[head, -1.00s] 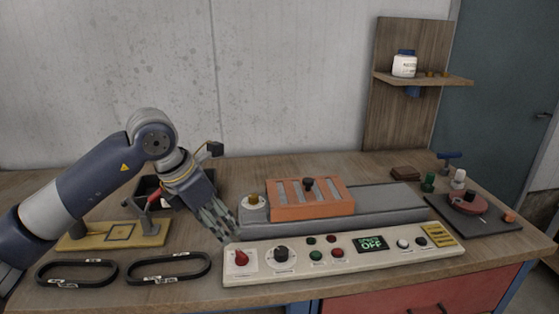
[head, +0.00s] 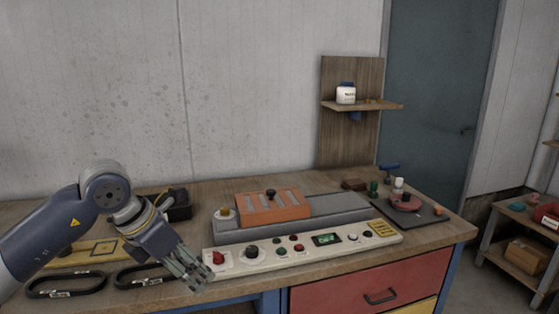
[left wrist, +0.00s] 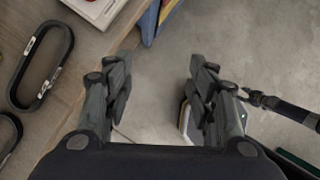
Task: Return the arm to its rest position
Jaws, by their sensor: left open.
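My left arm (head: 50,230) comes in from the left in the head view. Its gripper (head: 195,277) points down and to the right, in front of the left end of the control panel (head: 320,240). In the left wrist view the two fingers of my left gripper (left wrist: 160,95) are spread apart with nothing between them. Behind them is grey floor beyond the table's front edge. The right gripper is not in the head view. A dark jointed link shows at the right of the left wrist view; I cannot tell what it belongs to.
The workbench (head: 450,229) carries an orange box (head: 273,208) on a grey machine, a black tray (head: 180,205), two black belts, one of them here (head: 65,284), and a round red fixture (head: 404,203). Red drawers are below.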

